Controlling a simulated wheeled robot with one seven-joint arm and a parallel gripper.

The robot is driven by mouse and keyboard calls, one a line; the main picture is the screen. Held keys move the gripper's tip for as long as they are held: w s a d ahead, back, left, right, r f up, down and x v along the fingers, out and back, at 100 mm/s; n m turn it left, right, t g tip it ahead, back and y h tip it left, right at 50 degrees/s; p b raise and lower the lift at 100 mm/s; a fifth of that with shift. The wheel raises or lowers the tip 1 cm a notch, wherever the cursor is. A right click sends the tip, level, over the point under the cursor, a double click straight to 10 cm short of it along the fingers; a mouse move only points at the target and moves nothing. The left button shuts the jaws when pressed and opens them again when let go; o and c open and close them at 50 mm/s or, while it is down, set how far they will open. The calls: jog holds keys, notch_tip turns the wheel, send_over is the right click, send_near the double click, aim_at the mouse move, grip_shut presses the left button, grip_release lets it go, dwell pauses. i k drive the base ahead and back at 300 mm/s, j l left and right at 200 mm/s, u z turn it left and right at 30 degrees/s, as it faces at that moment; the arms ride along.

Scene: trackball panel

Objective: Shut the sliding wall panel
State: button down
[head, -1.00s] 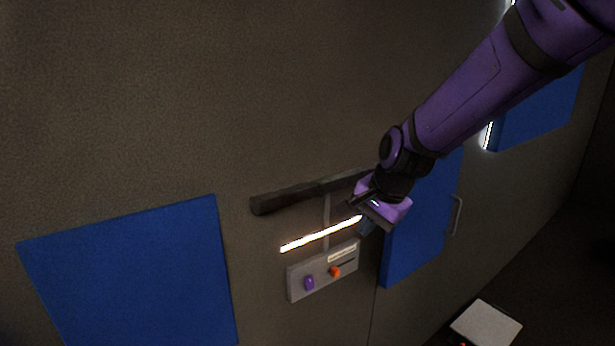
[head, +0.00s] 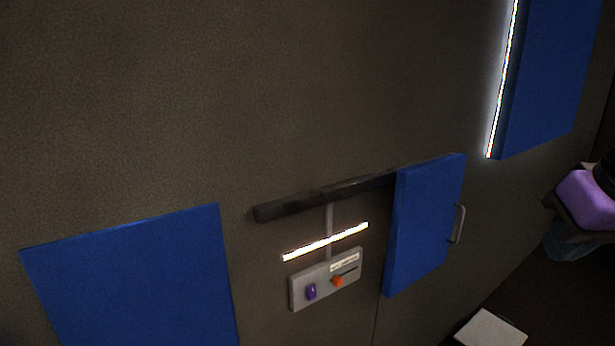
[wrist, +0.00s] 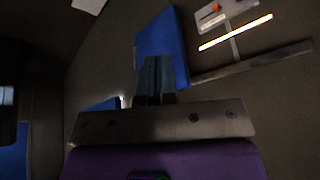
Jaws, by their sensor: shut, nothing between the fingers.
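The sliding wall panel is a blue board (head: 420,228) with a grey handle (head: 458,224) on its right edge. It hangs at the right end of a dark rail (head: 325,196), and the wall under the rail's left part is uncovered. The panel also shows in the wrist view (wrist: 163,45), beyond the fingers. My gripper (head: 566,240) is at the right edge of the head view, right of the handle and apart from it. In the wrist view its fingers (wrist: 155,80) are together and empty.
A lit strip (head: 325,242) and a grey control box (head: 325,279) with a purple and an orange control sit left of the panel. Fixed blue boards are at lower left (head: 135,280) and upper right (head: 550,75). A pale flat object (head: 490,330) lies below.

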aim_at(427, 195)
jog(key=i+l, duration=0.25)
jog(key=l, duration=0.2)
jog(key=i+l, duration=0.3)
jog(key=l, duration=0.15)
jog(key=i+l, duration=0.25)
jog(key=l, duration=0.2)
jog(key=z, duration=0.05)
